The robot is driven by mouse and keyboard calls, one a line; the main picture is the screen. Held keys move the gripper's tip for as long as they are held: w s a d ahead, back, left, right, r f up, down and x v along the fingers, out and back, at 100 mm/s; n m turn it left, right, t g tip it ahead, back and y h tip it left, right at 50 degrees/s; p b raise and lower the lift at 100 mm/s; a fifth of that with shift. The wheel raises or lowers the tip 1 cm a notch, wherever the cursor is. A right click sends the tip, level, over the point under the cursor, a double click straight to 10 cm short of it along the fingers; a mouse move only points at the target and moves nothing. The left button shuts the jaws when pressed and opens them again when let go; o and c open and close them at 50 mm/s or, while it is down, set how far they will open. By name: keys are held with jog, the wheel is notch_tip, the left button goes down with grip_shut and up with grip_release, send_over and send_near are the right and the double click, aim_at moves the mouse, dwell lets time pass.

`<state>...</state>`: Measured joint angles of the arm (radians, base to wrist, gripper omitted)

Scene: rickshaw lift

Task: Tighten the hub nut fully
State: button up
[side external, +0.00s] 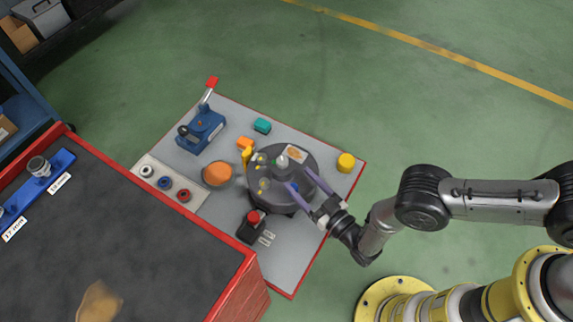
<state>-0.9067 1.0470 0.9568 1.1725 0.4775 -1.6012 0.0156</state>
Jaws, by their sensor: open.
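A dark grey round hub-like drum (262,200) stands on the grey panel, with several small yellow and metallic parts on its top. A small silver piece (282,161) on the drum's top may be the hub nut, but it is too small to be sure. My gripper (297,178) is open, with its two long purple-grey fingers reaching over the drum's right side.
The red-edged bench (150,240) at lower left holds a blue socket rack (60,172). Green floor is clear beyond.

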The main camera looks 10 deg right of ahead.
aim_at(287, 167)
jog(key=x, duration=0.6)
jog(key=shift+w+a, duration=0.1)
jog(key=shift+w, duration=0.15)
grip_shut()
